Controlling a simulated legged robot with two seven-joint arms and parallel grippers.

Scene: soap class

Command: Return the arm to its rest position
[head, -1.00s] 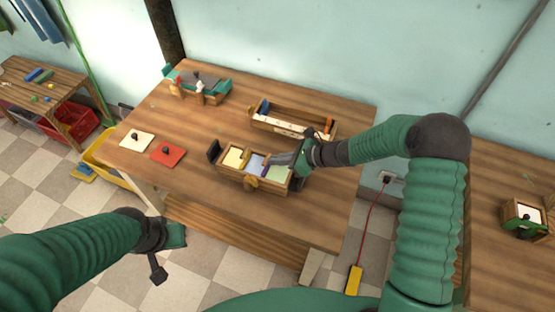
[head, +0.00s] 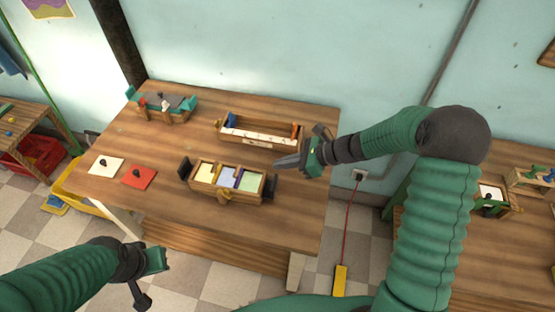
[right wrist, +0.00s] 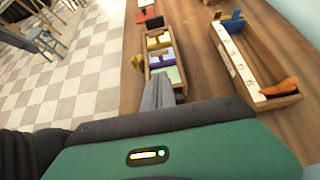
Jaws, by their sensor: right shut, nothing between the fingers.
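My right gripper (head: 290,161) is shut and empty. It hangs above the table, just right of and behind the wooden soap mould box (head: 228,196). Its closed fingers also show in the right wrist view (right wrist: 158,92), near the end of the mould box (right wrist: 178,84). The box holds pale yellow, blue and pale green blocks, with purple and yellow dividers between them. My left gripper (head: 150,280) is low at the front left, off the table edge. Its fingers do not show clearly enough to tell their state.
A long wooden tray (head: 262,140) lies behind the mould box. A teal-ended wooden fixture (head: 162,108) stands at the back left. A white plate (head: 105,166) and a red plate (head: 139,176), each with a dark knob, lie at the left. A yellow bin (head: 95,208) stands below the table's left edge.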

